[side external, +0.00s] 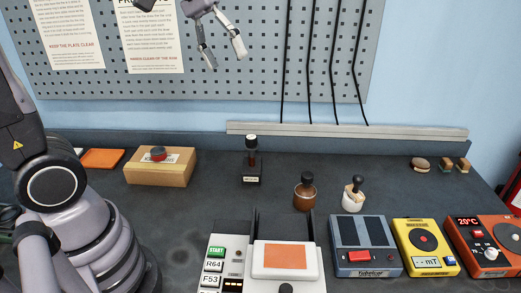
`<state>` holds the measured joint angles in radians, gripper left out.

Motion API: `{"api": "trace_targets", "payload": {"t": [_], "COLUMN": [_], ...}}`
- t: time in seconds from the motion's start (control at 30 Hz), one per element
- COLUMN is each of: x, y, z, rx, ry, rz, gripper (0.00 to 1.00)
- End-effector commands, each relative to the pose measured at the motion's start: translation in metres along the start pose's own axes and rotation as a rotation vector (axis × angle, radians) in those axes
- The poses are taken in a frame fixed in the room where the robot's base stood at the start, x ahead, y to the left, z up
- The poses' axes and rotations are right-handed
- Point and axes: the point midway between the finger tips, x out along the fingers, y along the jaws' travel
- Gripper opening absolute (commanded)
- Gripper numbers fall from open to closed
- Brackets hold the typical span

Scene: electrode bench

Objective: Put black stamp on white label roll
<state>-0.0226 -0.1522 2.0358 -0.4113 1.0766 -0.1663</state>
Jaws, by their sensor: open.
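My gripper (225,57) hangs high in front of the pegboard, fingers spread and pointing down, with nothing between them.
A brown round piece with a dark top (306,193) stands between them. Front devices include a white one with an orange plate (285,256), blue box (364,245), yellow meter (425,247) and orange-red unit (488,246).

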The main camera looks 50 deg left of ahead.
Motion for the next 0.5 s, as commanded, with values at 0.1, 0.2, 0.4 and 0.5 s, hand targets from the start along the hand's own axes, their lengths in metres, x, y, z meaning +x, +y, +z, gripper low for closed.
{"api": "trace_targets", "payload": {"t": [0.1, 0.2, 0.4, 0.5], "x": [-0.019, -0.024, -0.022, -0.022], "y": [-0.04, -0.07, -0.104, -0.109], "z": [0.051, 0.08, 0.109, 0.112], "rx": [0.165, 0.282, 0.417, 0.437], "ry": [0.134, 0.223, 0.318, 0.329], "rz": [-0.104, -0.185, -0.282, -0.297], "gripper": [0.57, 0.57, 0.57, 0.57]}}
